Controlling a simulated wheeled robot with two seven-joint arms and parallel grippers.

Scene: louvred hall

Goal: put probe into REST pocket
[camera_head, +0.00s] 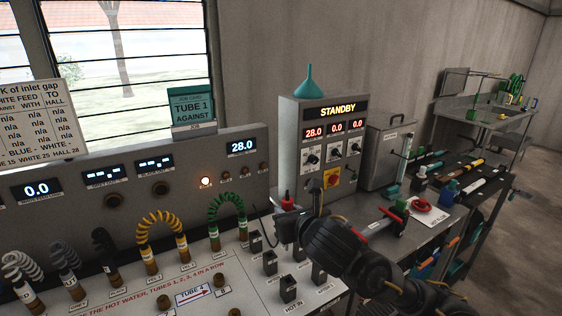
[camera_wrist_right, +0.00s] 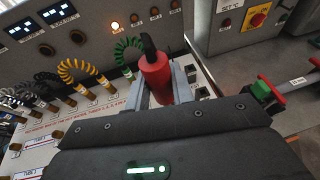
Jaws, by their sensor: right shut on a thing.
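The probe has a red handle with a black top; it shows in the right wrist view (camera_wrist_right: 156,76) and its red top shows in the head view (camera_head: 287,203). My right gripper (camera_head: 289,222) is shut on the probe, with a grey finger on each side of the red handle in the right wrist view (camera_wrist_right: 160,92). The probe is over the right part of the white panel, near the green coil; its lower end is hidden. Several black pockets stand on the panel, one of them a black pocket (camera_head: 270,263) below the gripper. I cannot read which is REST. My left gripper is not in view.
Yellow (camera_head: 162,232) and green (camera_head: 228,212) coiled hoses arch over the panel to the left. The grey STANDBY cabinet (camera_head: 297,165) stands behind. A red and green clamp-like thing (camera_head: 392,218) lies on the bench to the right.

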